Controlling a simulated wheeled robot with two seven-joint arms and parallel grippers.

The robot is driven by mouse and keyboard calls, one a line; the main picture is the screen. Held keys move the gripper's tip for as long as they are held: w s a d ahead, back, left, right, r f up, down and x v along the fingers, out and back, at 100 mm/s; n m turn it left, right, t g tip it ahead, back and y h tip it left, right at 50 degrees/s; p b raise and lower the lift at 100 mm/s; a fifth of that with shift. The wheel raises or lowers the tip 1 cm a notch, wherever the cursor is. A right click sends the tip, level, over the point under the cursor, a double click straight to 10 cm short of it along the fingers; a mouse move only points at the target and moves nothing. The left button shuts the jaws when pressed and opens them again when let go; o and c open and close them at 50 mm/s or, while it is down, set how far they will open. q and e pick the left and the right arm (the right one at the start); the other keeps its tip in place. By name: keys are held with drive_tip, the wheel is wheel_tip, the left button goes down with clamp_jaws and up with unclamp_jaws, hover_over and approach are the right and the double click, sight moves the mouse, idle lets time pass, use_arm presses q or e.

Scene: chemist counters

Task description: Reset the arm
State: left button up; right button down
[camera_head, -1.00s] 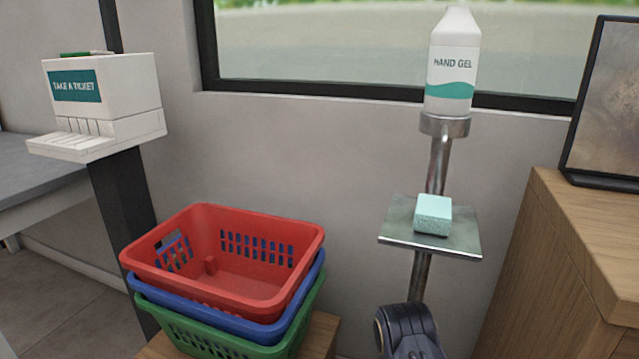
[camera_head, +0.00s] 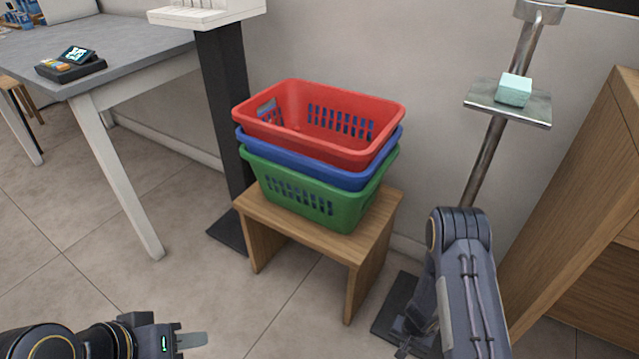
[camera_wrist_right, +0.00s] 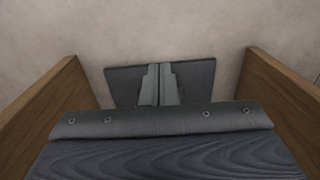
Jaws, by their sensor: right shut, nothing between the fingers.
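My right arm hangs down in front of the hand gel stand in the head view. My right gripper (camera_wrist_right: 160,85) is shut and empty in the right wrist view, its two fingers side by side; its lower part also shows at the bottom of the head view (camera_head: 413,342). My left gripper (camera_head: 188,341) is low at the bottom left of the head view, over the floor. Only a flat finger shows from the side, so I cannot tell whether it is open.
Red (camera_head: 368,155), blue (camera_head: 343,178) and green (camera_head: 345,212) baskets are stacked on a wooden stool (camera_head: 352,255). A shelf (camera_head: 480,103) holds a pale green block (camera_head: 514,90). A wooden counter (camera_head: 585,190) stands right; a grey table (camera_head: 130,55) stands left. The left floor is clear.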

drive_tip(key=w+a+r+n+t+y, duration=0.1)
drive_tip(key=w+a+r+t+y, duration=0.1)
drive_tip(key=r, duration=1.3)
drive_tip(key=w+a+r+t+y, duration=0.1)
drive_tip(key=a+r+y, duration=0.1)
drive_tip(key=r, duration=1.3)
drive_tip(key=s+r+n+t+y, duration=0.1)
drive_tip(key=s+r+n, duration=0.1)
drive_tip(key=s+r, duration=0.7)
drive_tip(key=s+r+n+t+h, duration=0.1)
drive_tip(key=s+r, duration=0.2)
drive_tip(key=s, duration=0.3)
drive_tip(key=s+r+n+t, duration=0.1)
drive_tip(key=s+r, duration=0.3)
drive_tip(key=s, duration=0.1)
wheel_tip(320, 180, up, 35)
drive_tip(key=p, duration=3.5)
drive_tip(key=shift+s+f+g, duration=0.2)
drive_tip(key=shift+s+g, duration=0.05)
drive_tip(key=shift+g, duration=0.05)
